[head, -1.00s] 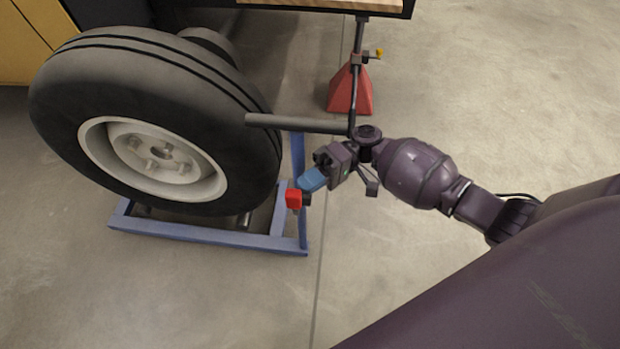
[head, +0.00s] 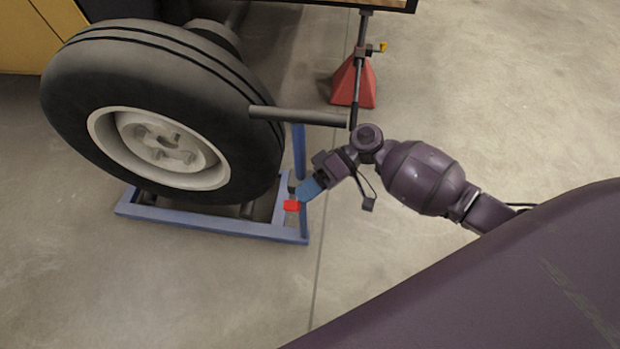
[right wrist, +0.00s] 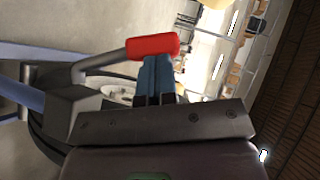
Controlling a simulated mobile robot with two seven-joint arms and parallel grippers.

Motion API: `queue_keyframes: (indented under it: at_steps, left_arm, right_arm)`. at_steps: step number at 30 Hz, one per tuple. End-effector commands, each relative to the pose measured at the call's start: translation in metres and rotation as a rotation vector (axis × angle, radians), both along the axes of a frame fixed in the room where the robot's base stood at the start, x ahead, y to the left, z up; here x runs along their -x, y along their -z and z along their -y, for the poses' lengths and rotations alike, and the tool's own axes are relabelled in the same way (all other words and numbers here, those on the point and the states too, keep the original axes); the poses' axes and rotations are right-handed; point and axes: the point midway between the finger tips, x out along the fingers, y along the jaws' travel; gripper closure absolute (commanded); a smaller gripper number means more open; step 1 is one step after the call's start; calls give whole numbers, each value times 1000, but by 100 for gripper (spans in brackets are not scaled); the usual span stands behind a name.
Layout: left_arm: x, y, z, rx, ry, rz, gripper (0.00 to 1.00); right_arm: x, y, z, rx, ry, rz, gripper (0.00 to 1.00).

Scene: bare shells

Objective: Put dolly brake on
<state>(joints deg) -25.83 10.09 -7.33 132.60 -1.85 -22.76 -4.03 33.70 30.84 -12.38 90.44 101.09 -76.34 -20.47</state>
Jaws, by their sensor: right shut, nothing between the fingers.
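The blue wheel dolly (head: 200,222) stands on the floor under a large black tire (head: 165,70). A red brake pedal (head: 291,206) sits low at the dolly's right corner. It also shows in the right wrist view as a red-tipped lever (right wrist: 153,47) on a dark arm. My right gripper (head: 304,194) is shut and empty, its blue fingers touching or very close to the red pedal. In the right wrist view the shut fingertips (right wrist: 156,62) lie right at the red tip. Contact is not certain. My left gripper is not in view.
A grey bar (head: 300,116) juts right from beside the tire above the dolly post. A red jack stand (head: 354,85) stands behind, under a wood-topped bench (head: 340,3). The floor at front and right is clear.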

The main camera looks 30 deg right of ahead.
Motion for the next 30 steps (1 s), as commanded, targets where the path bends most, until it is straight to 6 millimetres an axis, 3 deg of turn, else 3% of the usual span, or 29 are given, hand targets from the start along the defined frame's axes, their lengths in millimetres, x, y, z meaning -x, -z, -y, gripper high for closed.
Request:
queue_keyframes:
  at_steps: [8,24,30]
  left_arm:
    - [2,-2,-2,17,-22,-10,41]
    - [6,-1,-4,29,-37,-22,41]
    - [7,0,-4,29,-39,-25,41]
  right_arm:
    - [21,10,-14,147,-1,224,100]
    - [48,51,-33,422,-2,628,100]
    - [47,51,-32,421,1,625,100]
